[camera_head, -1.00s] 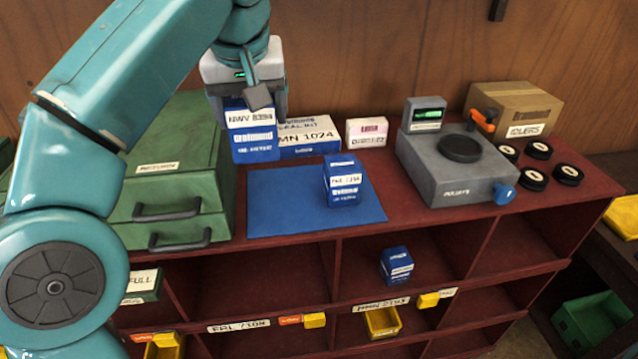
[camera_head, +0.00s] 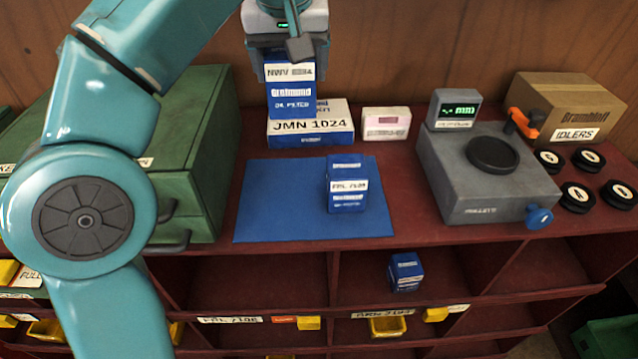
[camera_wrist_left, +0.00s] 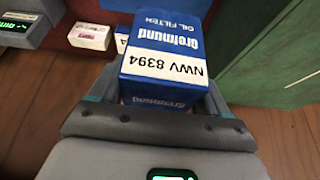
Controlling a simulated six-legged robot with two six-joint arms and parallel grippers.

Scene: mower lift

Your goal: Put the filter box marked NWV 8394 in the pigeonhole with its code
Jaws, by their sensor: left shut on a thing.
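My left gripper (camera_head: 287,62) is shut on the blue filter box (camera_head: 292,97) marked NWV 8394. It holds the box upright above the cabinet top, in front of the JMN 1024 box as seen from the head. In the left wrist view the NWV 8394 label on the filter box (camera_wrist_left: 160,62) faces the camera, between the jaws. The dark red pigeonhole cabinet (camera_head: 400,222) stands below. Its lower ledge carries a label (camera_head: 230,320) that seems to read FRL 7108 and another label (camera_head: 382,314) that is hard to read. I see no NWV 8394 label on the pigeonholes. My right gripper is not in view.
A blue filter box (camera_head: 347,184) stands on a blue mat (camera_head: 270,205). The JMN 1024 box (camera_head: 325,125) lies behind. A grey gauge device (camera_head: 480,180) stands right, a green drawer cabinet (camera_head: 200,130) left. Another blue box (camera_head: 405,271) sits in a pigeonhole.

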